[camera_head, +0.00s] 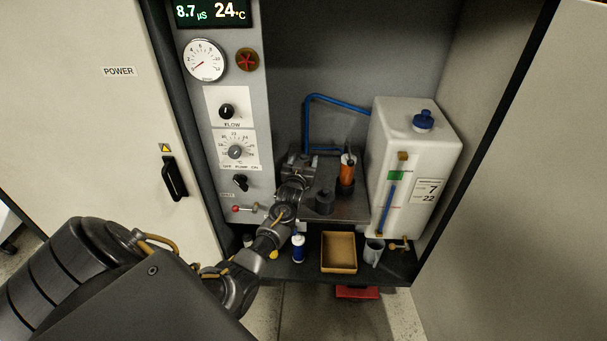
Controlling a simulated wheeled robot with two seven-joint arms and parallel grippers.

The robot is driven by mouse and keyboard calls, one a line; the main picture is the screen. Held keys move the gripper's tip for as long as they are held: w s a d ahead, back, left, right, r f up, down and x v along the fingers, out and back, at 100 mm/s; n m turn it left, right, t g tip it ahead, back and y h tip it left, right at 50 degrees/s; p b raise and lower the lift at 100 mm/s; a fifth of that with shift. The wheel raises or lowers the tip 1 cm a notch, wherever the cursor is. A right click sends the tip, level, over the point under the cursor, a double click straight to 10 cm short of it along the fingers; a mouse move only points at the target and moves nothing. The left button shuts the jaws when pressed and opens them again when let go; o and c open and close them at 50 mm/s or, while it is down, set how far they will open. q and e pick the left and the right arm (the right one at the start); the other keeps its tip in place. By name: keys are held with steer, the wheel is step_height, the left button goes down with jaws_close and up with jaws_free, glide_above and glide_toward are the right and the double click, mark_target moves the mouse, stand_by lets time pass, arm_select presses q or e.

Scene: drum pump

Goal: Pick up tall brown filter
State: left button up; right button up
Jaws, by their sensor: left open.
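The tall brown filter (347,172) is an upright orange-brown cylinder. It stands in a dark round holder (345,188) on the raised metal shelf, left of the white tank. My left gripper (308,163) is open, at the shelf's left side, a little left of the filter. A gap shows between them. The gripper is small and dark in this view, so its fingertips are hard to make out. My right gripper is out of view.
An empty dark holder (325,201) stands in front of the filter. A blue pipe (340,101) runs behind to the white tank (411,150). Below are a tan tray (339,267), a grey mug (373,252) and a white-and-blue bottle (298,248). A control panel (232,120) stands left.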

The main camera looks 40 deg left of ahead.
arm_select(q)
steer(key=c, duration=1.3)
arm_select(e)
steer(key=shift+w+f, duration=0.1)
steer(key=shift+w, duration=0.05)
arm_select(q)
steer(key=shift+c, duration=0.2)
steer(key=shift+r, duration=0.1)
